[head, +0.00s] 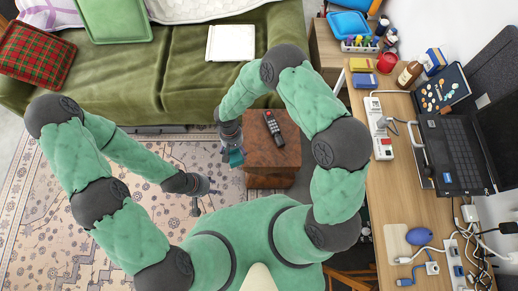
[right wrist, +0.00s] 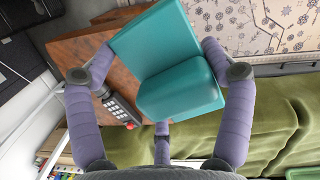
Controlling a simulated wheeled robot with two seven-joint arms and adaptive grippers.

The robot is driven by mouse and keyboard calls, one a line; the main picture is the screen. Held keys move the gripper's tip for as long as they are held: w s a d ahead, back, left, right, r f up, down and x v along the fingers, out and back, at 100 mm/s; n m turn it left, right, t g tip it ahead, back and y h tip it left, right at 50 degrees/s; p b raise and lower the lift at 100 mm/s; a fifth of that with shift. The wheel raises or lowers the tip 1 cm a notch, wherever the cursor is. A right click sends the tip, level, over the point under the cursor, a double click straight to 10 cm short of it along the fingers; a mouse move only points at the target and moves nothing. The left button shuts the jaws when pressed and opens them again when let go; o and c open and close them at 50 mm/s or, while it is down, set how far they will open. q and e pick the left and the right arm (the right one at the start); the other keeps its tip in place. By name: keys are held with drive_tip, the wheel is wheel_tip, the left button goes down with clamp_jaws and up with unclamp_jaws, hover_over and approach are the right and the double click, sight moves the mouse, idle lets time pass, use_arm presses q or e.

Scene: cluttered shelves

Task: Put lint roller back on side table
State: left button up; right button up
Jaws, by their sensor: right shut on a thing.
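The side table (head: 272,160) is a small brown wooden block between the sofa and the desk, with a black remote (head: 273,128) on top. The lint roller, a teal piece (head: 235,157), is at the table's left edge, in my right gripper (head: 232,145). In the right wrist view my right gripper (right wrist: 160,75) has its fingers on both sides of the teal lint roller (right wrist: 180,90). The table top (right wrist: 82,52) and remote (right wrist: 120,108) show behind it. Whether the roller touches the table is unclear. My left gripper (head: 202,190) is empty above the rug, fingers apart.
The green sofa (head: 180,75) with cushions and a white item (head: 230,43) lies behind. The desk (head: 385,200) on the right holds a laptop (head: 455,150), power strip (head: 379,125) and bottles. The table top is free around the remote.

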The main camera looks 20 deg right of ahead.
drive_tip(key=w+d+f+b, duration=0.1)
drive_tip(key=d+f, duration=0.2)
drive_tip(key=w+d+f+b, duration=0.1)
drive_tip(key=d+f, duration=0.1)
drive_tip(key=d, duration=0.2)
drive_tip(key=w+d+f+b, duration=0.1)
drive_tip(key=d+f+b, duration=0.1)
drive_tip(key=d+f, duration=0.1)
drive_tip(key=shift+w+d+f, duration=0.1)
drive_tip(key=shift+d+f, duration=0.2)
drive_tip(key=shift+d, duration=0.15)
drive_tip(key=f, duration=0.1)
drive_tip(key=f+b, duration=0.1)
drive_tip(key=f, duration=0.1)
drive_tip(key=shift+d+f, duration=0.2)
drive_tip(key=shift+f, duration=0.1)
drive_tip(key=shift+r, duration=0.1)
drive_tip(key=shift+f, duration=0.2)
drive_tip(key=o, duration=1.1)
